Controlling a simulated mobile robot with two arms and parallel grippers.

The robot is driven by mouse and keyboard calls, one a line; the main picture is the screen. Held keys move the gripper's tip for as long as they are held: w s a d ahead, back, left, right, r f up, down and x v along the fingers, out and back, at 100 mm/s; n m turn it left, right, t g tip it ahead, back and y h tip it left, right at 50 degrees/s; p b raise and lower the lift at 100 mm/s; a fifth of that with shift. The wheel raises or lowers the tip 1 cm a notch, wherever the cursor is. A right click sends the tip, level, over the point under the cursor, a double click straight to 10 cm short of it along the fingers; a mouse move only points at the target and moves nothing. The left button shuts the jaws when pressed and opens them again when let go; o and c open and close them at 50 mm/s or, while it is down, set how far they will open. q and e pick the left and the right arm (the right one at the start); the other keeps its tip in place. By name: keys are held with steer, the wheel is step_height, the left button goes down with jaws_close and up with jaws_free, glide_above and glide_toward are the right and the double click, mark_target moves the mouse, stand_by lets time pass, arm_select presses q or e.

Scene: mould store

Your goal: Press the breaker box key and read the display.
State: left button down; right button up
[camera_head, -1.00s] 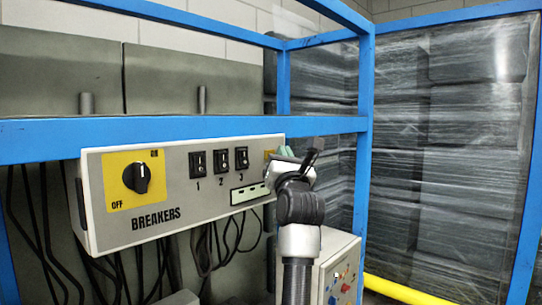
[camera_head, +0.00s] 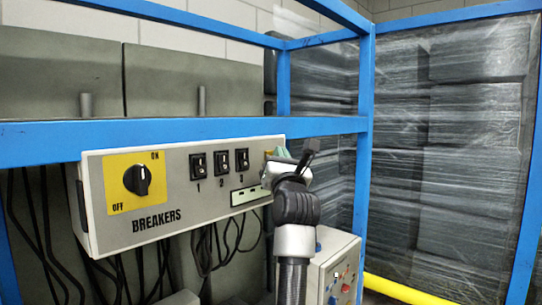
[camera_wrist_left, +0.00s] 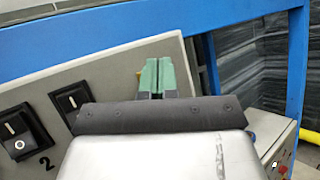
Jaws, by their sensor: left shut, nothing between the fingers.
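The breaker box (camera_head: 185,228) is a pale grey panel marked BREAKERS, hung under a blue beam. It has a black rotary knob (camera_head: 138,179) on a yellow plate and three black rocker switches (camera_head: 220,161) numbered 1 to 3. Below switch 3 is a small pale display (camera_head: 246,194) with dark marks too small to read. My left gripper (camera_head: 277,153) is shut and empty at the box's right end; its green fingers (camera_wrist_left: 159,76) point at the face. A bit of yellow shows beside the fingertips; the key is hidden there. I cannot tell whether they touch.
The blue frame beam (camera_head: 200,131) runs just above the box, with a blue post (camera_head: 364,150) to the right. A second grey box (camera_head: 335,265) with coloured knobs stands below right, near a yellow pipe (camera_head: 400,289). Black cables hang beneath.

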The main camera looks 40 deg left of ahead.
arm_select(q)
steer(key=shift+a, duration=0.3)
stand_by(0.8)
steer(key=shift+d, duration=0.8)
steer(key=d, duration=0.5)
steer(key=shift+s+b, duration=0.2)
steer(key=shift+b, duration=0.1)
steer(key=shift+a, duration=0.1)
stand_by(0.4)
